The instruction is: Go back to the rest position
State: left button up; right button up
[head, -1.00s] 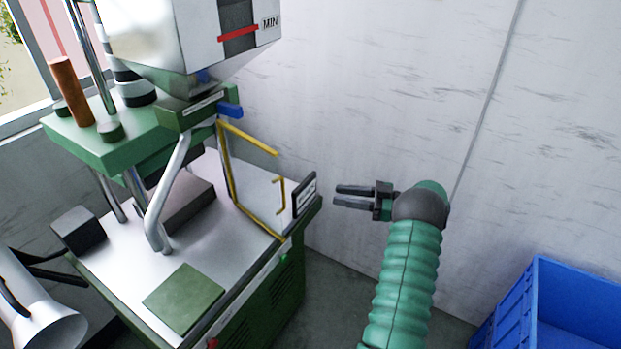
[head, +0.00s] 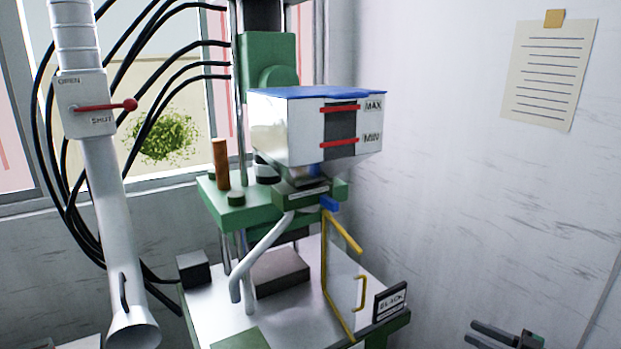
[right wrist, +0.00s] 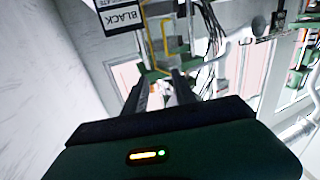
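My right gripper (head: 472,332) is at the lower right edge of the head view, in front of the white wall and to the right of the machine's table. Its two dark fingers are apart with nothing between them. In the right wrist view the fingers (right wrist: 160,80) are also apart and empty, pointing toward the machine. My left gripper is not in view. The green moulding machine (head: 240,215) stands in the middle of the head view, with a yellow-framed guard (head: 325,265) and a small sign reading BLACK (head: 391,303) at its table corner.
A hopper (head: 280,130) with MAX and MIN marks and a blue lid sits on the machine. A white pipe (head: 105,190) with a red lever (head: 105,106) hangs at the left. A paper notice (head: 548,75) is on the right wall. Space between gripper and sign looks clear.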

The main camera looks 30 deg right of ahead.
jog(key=w+a+r+m+h, duration=0.1)
jog(key=w+r+h, duration=0.15)
jog(key=w, duration=0.55)
jog(key=w+a+r+m+h, duration=0.15)
jog(key=w+h, duration=0.25)
jog(key=w, duration=0.4)
jog(key=w+a+f+m+g+h+p, duration=0.1)
jog(key=w+a+m+g+h, duration=0.15)
jog(key=a, duration=0.35)
jog(key=w+a+f+m+g+h, duration=0.1)
jog(key=w+a+f, duration=0.15)
jog(key=a, duration=0.45)
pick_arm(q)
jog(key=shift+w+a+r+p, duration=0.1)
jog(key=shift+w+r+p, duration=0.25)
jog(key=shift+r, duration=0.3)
pick_arm(e)
jog(key=s+a+f+g+y, duration=0.1)
jog(key=s+a+f+g, duration=0.2)
jog(key=s+a, duration=0.5)
jog(key=s+a+f+g+y, duration=0.1)
jog(key=s+a+f+g, duration=0.2)
jog(key=s+a, duration=0.4)
jog(key=s+a+f+n+g+y, duration=0.1)
jog(key=s+a+f+g, duration=0.3)
jog(key=s+a, duration=0.4)
jog(key=a, duration=0.3)
jog(key=shift+s+a, duration=0.35)
jog(key=shift+a, duration=0.05)
